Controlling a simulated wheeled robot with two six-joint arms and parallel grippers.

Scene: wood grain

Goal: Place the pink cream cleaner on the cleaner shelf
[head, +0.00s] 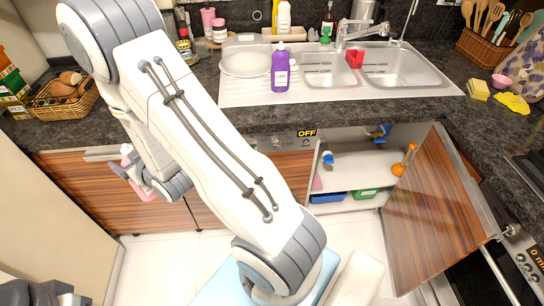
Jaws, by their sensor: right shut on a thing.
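My right arm reaches across the view, and its gripper (130,178) is at the left, in front of the wooden cabinet fronts. It is shut on a pink item, which I take as the pink cream cleaner (146,193). The item is partly hidden by the fingers and arm, and its label does not show. The open cabinet under the sink, with a white cleaner shelf (352,168), is right of the arm, well apart from the gripper. A blue and white bottle (328,157) and an orange item (399,168) stand there. Grey parts of my left arm show at the bottom left; its jaws are unclear.
The cabinet door (430,225) stands open at the right. A blue bin (328,197) and a green bin (365,194) sit below the shelf. A purple bottle (280,70) stands by the sink (400,70). A basket (62,98) is on the left counter. The shelf middle looks clear.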

